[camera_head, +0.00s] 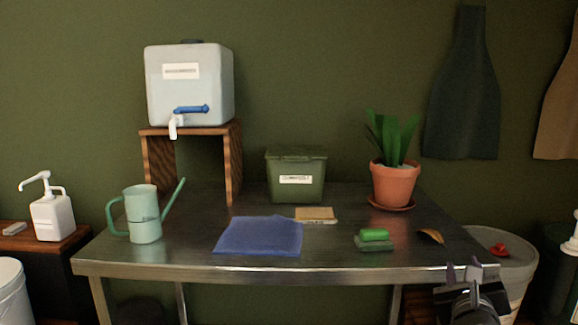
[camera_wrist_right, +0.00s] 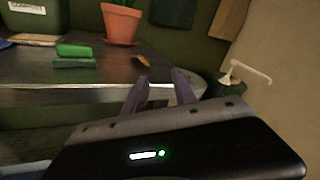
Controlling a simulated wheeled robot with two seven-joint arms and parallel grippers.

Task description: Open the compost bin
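The compost bin (camera_head: 296,176) is a green box with a white label and a green lid, at the back middle of the metal table. Its lid looks shut. A part of it also shows at the upper left of the right wrist view (camera_wrist_right: 36,22). My right gripper (camera_head: 473,270) is at the table's front right edge, well to the right of and nearer than the bin. Its two fingers stand apart with nothing between them, as the right wrist view (camera_wrist_right: 160,85) also shows. My left gripper is not in view.
The metal table (camera_head: 350,262) holds a watering can (camera_head: 146,214), a blue cloth (camera_head: 258,236), a sponge (camera_head: 374,236), a brown card (camera_head: 315,214) and a potted plant (camera_head: 394,184). A water tank (camera_head: 190,90) stands on a wooden stand (camera_head: 233,165). A white bucket (camera_head: 512,262) stands right of the table.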

